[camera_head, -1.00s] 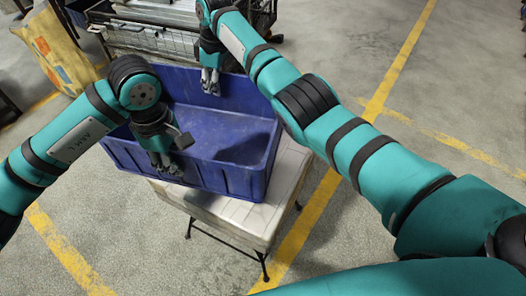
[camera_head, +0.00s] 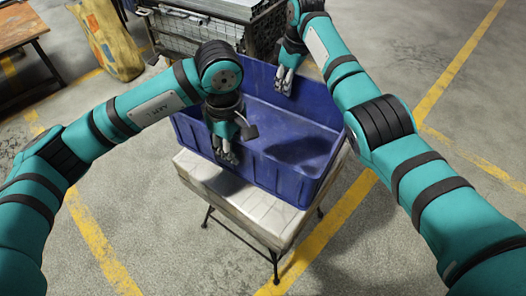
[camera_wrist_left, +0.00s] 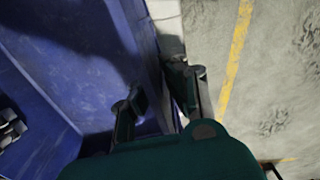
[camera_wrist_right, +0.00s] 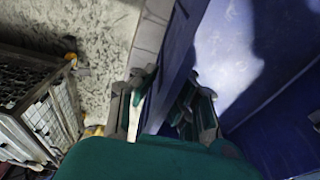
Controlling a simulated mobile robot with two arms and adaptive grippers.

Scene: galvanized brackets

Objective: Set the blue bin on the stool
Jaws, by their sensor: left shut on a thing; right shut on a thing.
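The blue bin (camera_head: 290,170) is upright, open at the top and looks empty in the head view. It is over the stool (camera_head: 205,175), which has a pale, worn top and thin dark legs. A strip of stool top shows along the front and left of the bin; I cannot tell if the bin's base touches it. My left gripper (camera_head: 228,156) is shut on the bin's near wall. My right gripper (camera_head: 284,82) is shut on its far wall. Both wrist views show a bin wall between the fingers, in the left (camera_wrist_left: 150,75) and in the right (camera_wrist_right: 170,75).
A wire cage (camera_head: 195,30) holding metal pieces stands behind the bin. A yellow patterned sack (camera_head: 108,40) and a wooden table (camera_head: 20,28) are at the back left. Concrete floor with yellow lines (camera_head: 450,80) is open at the right and front.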

